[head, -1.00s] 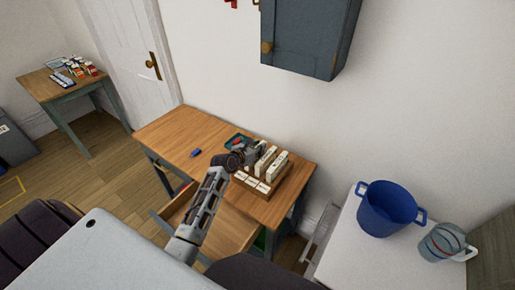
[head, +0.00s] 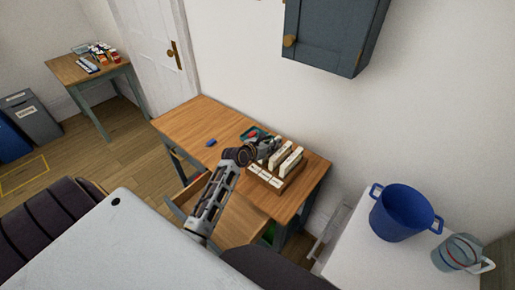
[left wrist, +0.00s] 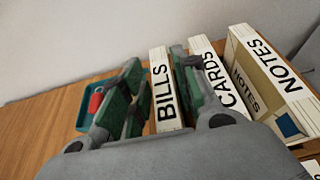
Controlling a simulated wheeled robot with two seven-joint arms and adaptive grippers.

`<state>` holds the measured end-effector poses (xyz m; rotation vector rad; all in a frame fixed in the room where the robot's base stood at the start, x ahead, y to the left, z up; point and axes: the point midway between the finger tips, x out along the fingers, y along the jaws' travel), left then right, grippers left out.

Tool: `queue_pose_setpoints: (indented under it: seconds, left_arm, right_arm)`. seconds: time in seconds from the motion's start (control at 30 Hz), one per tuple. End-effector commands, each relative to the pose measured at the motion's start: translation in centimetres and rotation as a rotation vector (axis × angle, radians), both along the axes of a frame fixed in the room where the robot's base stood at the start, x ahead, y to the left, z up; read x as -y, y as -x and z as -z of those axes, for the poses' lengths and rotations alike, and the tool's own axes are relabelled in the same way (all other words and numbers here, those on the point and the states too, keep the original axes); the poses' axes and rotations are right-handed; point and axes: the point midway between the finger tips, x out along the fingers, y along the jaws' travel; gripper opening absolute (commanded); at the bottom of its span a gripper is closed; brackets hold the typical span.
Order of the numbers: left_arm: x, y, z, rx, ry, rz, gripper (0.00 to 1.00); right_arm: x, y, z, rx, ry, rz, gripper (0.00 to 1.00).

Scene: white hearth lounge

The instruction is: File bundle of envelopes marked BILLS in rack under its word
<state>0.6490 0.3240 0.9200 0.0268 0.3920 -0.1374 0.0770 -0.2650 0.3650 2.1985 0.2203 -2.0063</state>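The BILLS bundle (left wrist: 163,88), white with black letters, stands upright between the fingers of my left gripper (left wrist: 160,95) in the left wrist view. In the head view my left gripper (head: 268,149) is over the left end of the wooden rack (head: 291,184). The CARDS bundle (left wrist: 208,68) and the NOTES bundle (left wrist: 272,62) stand to the right. The rack has white labels along its front. The foot of BILLS is hidden by the gripper, so I cannot tell whether it sits in a slot. My right gripper is not in view.
A teal tray (head: 246,132) with a red item lies behind the gripper. A small blue item (head: 211,142) lies on the wooden desk (head: 200,120), whose drawer (head: 232,222) is open. A blue bucket (head: 402,213) and a jug (head: 459,254) stand at the right. The desk's left part is clear.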

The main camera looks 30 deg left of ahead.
Motion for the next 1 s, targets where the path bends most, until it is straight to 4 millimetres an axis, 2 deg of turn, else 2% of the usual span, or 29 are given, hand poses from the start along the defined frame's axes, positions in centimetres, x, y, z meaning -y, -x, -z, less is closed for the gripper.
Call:
queue_pose_setpoints:
  seconds: [0.7,1.0]
  left_arm:
    - [-1.0,7.1,-2.9,0.0,0.001,-0.001,0.3]
    - [-1.2,9.0,-3.8,0.0,0.0,0.0,0.3]
  right_arm:
    - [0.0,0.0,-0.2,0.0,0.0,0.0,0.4]
    - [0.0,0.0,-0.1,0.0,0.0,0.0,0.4]
